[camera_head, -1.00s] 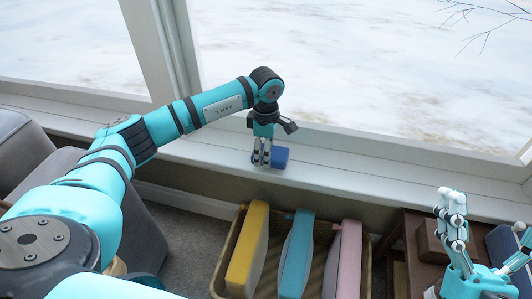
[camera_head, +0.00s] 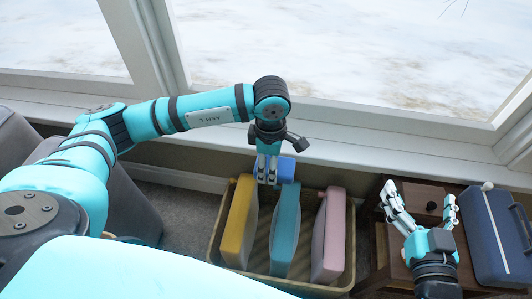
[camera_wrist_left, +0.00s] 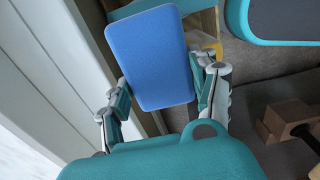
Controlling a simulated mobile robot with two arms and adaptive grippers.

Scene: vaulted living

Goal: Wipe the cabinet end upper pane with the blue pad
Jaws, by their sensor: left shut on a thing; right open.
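The blue pad (camera_head: 287,169) is held in my left gripper (camera_head: 267,181), just in front of the window sill and above the back edge of the basket. In the left wrist view the pad (camera_wrist_left: 150,55) sits flat between the two fingers, its broad face toward the camera. My right gripper (camera_head: 425,205) is open and empty at the right, over the small dark wooden table. I cannot pick out the cabinet end or its upper pane in these frames.
A wicker basket (camera_head: 213,240) holds a yellow, a teal and a pink upright cushion-like piece. A blue box (camera_head: 497,235) stands at the far right on the wooden table (camera_head: 376,240). Windows and a white sill (camera_head: 345,153) run behind. Grey seats (camera_head: 135,205) are at left.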

